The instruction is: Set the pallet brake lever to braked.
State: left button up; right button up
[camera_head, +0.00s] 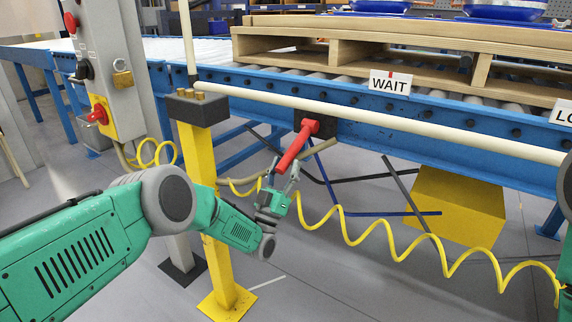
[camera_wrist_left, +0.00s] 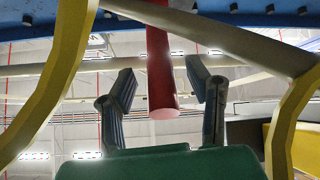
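The brake lever (camera_head: 295,146) is a red bar on a dark mount (camera_head: 316,122) on the side of the blue conveyor. It slants down and to the left from its pivot. My left gripper (camera_head: 283,176) is at the lever's lower end. In the left wrist view the red lever (camera_wrist_left: 162,75) hangs between the two open fingers (camera_wrist_left: 160,88), with gaps on both sides. A WAIT sign (camera_head: 390,83) hangs on the conveyor, right of the lever. Only a sliver of green at the right edge of the head view may be my right arm; its gripper is not seen.
A wooden pallet (camera_head: 400,40) rests on the conveyor rollers. A yellow post (camera_head: 200,160) and a coiled yellow hose (camera_head: 345,212) are close to my left arm. A control box (camera_head: 105,70) stands at left.

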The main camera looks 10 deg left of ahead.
pick_arm(q)
jog(key=shift+a+r, duration=0.1)
jog(key=shift+r, duration=0.15)
jog(key=v, duration=1.2)
jog(key=shift+w+f, duration=0.2)
jog(key=shift+f, duration=0.05)
